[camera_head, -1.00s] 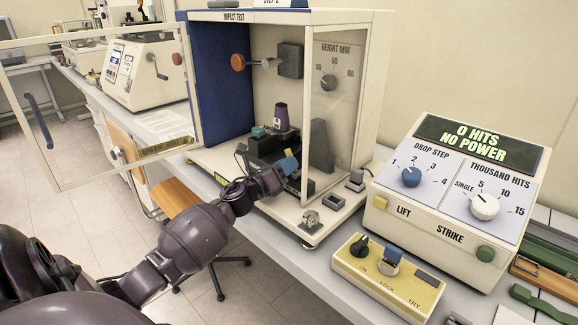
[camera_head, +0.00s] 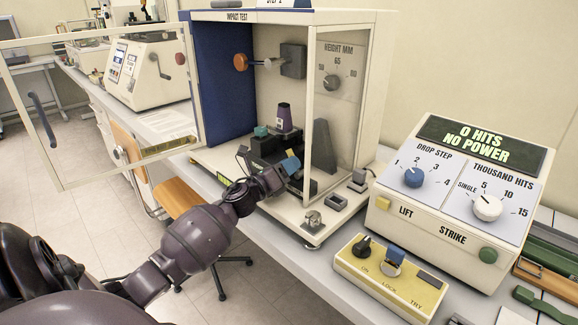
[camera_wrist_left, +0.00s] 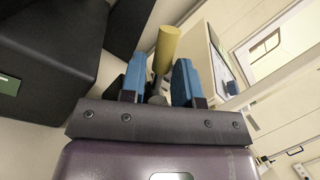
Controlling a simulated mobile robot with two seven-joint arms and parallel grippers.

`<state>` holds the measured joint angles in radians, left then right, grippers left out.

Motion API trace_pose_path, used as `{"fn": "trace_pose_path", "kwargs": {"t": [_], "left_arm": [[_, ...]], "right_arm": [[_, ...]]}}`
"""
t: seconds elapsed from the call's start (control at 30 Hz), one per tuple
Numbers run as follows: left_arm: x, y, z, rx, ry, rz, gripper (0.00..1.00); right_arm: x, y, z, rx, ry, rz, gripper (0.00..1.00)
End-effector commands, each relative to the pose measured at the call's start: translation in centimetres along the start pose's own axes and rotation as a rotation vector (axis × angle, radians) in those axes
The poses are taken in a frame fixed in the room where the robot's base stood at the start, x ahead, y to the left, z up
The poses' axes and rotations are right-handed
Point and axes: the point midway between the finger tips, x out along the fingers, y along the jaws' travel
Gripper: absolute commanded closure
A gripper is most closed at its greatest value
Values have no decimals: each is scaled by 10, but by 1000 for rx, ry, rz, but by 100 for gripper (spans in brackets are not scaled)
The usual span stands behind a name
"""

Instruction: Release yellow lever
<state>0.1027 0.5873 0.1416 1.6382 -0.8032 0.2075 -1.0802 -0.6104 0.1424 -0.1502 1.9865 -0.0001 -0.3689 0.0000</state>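In the left wrist view, the yellow lever (camera_wrist_left: 166,48) is a short yellow cylinder on a dark stem. My left gripper (camera_wrist_left: 160,78) has two blue fingers standing apart, one on each side of the lever's lower end. Narrow gaps show beside the lever, so the fingers look open around it. In the head view, my left gripper (camera_head: 291,163) is inside the open front of the impact test cabinet (camera_head: 323,222), beside a dark fixture (camera_head: 264,148) carrying a purple part (camera_head: 284,117). I cannot make out the lever there. My right gripper is not in view.
The cabinet's clear door (camera_head: 60,110) stands swung open to the left. A control box (camera_head: 452,200) reading "0 HITS NO POWER" and a yellow switch box (camera_head: 385,285) stand at the right. An orange-headed hammer (camera_head: 241,62) hangs above the fixture.

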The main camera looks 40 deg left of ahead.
Motion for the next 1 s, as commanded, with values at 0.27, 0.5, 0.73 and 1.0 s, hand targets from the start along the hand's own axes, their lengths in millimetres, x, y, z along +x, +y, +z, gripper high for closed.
{"fn": "trace_pose_path", "kwargs": {"t": [0.27, 0.5, 0.73, 1.0], "left_arm": [[-14, 1, -1, 1, 1, 1, 71], [-55, 1, -2, 1, 2, 2, 71], [-91, 1, -1, -1, 1, 2, 71], [-108, 0, 0, 0, 0, 0, 71]], "right_arm": [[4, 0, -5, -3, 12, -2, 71], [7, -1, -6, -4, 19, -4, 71], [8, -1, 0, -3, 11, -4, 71], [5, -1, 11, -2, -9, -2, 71]]}}
